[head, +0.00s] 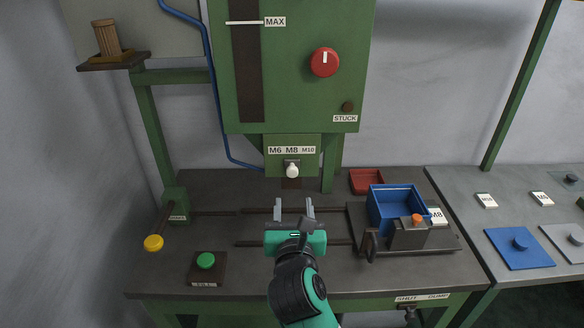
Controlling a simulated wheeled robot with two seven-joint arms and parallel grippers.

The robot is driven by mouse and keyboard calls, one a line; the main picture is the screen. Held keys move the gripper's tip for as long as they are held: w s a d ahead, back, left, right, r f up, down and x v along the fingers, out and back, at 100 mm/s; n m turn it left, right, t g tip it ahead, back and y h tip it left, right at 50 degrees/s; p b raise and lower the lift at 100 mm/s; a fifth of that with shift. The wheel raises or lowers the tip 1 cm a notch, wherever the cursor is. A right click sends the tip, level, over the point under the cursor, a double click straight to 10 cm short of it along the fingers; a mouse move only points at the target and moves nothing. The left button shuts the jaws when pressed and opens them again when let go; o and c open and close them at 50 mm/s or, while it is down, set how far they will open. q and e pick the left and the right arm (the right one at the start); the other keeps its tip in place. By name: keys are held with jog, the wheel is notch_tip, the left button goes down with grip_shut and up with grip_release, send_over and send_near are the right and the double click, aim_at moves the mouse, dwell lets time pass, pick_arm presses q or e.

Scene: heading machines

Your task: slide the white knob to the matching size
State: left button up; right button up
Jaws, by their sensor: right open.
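The white knob (292,171) sits on a small dark slider on the green machine, under the size labels M6, M8 and M10 (292,150). It stands below the middle label, M8. My right gripper (294,208) is open and empty, in front of and below the knob in the picture, with its two fingers pointing toward the machine. It is apart from the knob. My left gripper is out of view.
A green button (205,260) and a yellow-ended lever (153,242) are at left. A red tray (366,181) stands behind the blue bin. A red dial (324,62) is on the panel above. The side table at right holds a blue plate (520,248) and white size cards.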

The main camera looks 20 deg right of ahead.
aim_at(292, 173)
jog(key=p+x, duration=0.4)
jog(key=x, duration=0.8)
jog(key=shift+w+d, duration=0.2)
jog(key=shift+w, duration=0.4)
